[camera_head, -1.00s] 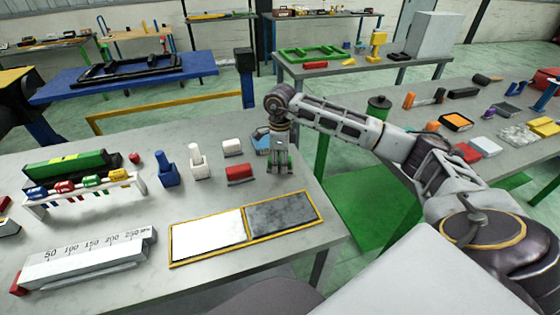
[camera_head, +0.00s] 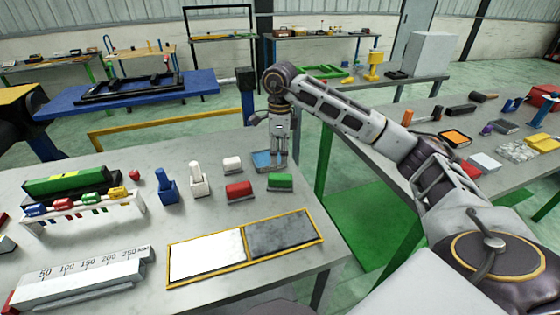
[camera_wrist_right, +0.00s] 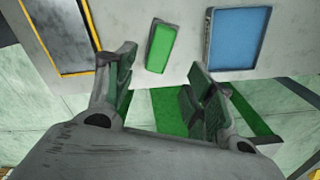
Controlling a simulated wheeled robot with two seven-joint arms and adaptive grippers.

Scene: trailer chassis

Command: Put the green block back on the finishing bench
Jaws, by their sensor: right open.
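The green block (camera_head: 280,181) lies on the grey bench top (camera_head: 215,215), right of the red block (camera_head: 239,191) and near the bench's right edge. It also shows in the right wrist view (camera_wrist_right: 162,47), apart from the fingers. My right gripper (camera_head: 277,165) is above the blue tray, just behind the green block. In the right wrist view my right gripper (camera_wrist_right: 160,85) has its fingers spread with nothing between them. My left gripper is in neither view.
A blue tray (camera_head: 262,159) lies behind the green block. A white block (camera_head: 232,164), white and blue upright pieces, and a yellow-framed panel (camera_head: 207,254) share the bench. Another bench (camera_head: 468,145) with several items stands at right. A green mat (camera_head: 365,222) lies on the floor between.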

